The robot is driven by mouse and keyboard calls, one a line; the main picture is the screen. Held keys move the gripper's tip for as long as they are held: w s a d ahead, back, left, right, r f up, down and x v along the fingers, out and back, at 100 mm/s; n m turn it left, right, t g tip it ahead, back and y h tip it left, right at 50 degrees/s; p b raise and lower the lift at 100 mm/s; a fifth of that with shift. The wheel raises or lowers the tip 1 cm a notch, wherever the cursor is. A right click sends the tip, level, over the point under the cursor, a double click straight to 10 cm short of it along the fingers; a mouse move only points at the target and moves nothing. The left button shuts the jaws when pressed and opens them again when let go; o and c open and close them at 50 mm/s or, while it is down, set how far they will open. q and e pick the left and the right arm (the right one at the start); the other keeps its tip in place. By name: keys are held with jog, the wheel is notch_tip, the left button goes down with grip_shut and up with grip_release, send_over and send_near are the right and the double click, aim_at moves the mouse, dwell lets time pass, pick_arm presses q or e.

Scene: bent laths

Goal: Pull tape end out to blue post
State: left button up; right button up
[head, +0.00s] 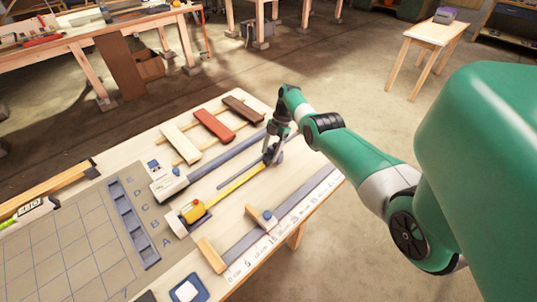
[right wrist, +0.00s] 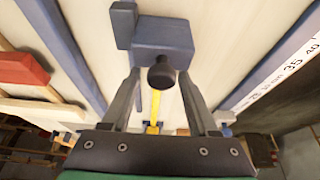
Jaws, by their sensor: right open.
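The yellow tape case (head: 194,211) sits on the bench in the head view. Its yellow tape (head: 236,186) is drawn out in a straight line toward my right gripper (head: 273,155). In the right wrist view, the tape (right wrist: 154,108) runs between the fingers of the right gripper (right wrist: 159,76) up to a dark round knob (right wrist: 161,78). The knob stands in front of a blue-grey block (right wrist: 160,38), which looks like the blue post. The fingers are open, one on each side of the knob. The tape's tip is hidden behind the knob. My left gripper is out of view.
A ruler strip (head: 318,186) with a small blue slider (head: 267,215) lies along the bench's near right edge. Wooden blocks, one red (head: 214,126), lie beyond the tape. A white-topped device (head: 168,180) and a gridded tray (head: 70,240) are at left.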

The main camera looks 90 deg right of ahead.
aim_at(274, 145)
jog(key=v, duration=0.4)
jog(key=shift+d+r+p, duration=0.1)
jog(key=shift+r+p, duration=0.25)
jog(key=shift+p, duration=0.05)
jog(key=b+v, duration=0.1)
jog(key=v, duration=0.3)
jog(key=shift+d+r, duration=0.1)
jog(key=shift+s+r, duration=0.2)
jog(key=shift+r, duration=0.25)
